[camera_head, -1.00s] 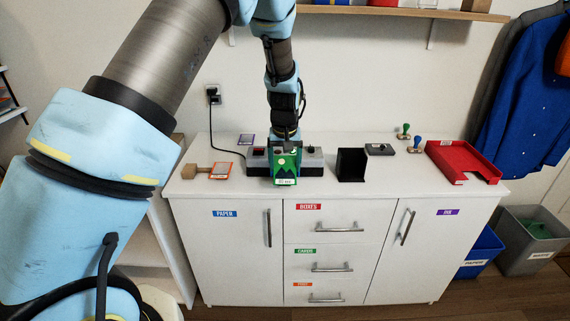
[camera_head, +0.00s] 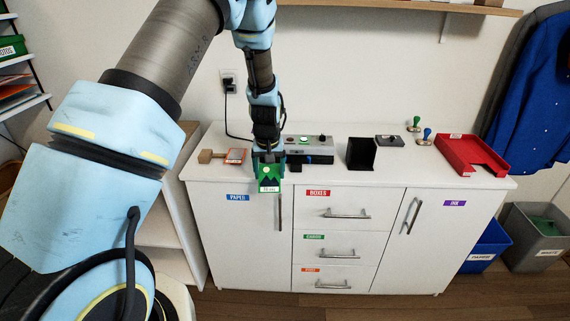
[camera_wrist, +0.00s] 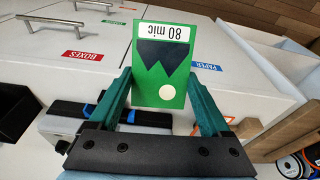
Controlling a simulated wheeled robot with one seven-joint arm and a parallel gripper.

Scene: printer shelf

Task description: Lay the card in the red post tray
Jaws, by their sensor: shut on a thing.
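A green card (camera_head: 269,176) with dark peaks, a pale dot and a white "80 mic" strip is held in my gripper (camera_head: 268,157). In the wrist view the same card (camera_wrist: 161,68) sits between the two teal fingers of my gripper (camera_wrist: 166,92). The card is above the front left part of the white cabinet top. The red post tray (camera_head: 472,152) stands at the right end of the cabinet top, well to the right of my gripper. I cannot see its whole floor.
A grey machine (camera_head: 310,146) with a green light is just right of my gripper. Further right are a black holder (camera_head: 361,153), a dark pad (camera_head: 389,140) and green (camera_head: 414,123) and blue (camera_head: 426,135) stamps. A wooden block (camera_head: 207,156) is at left.

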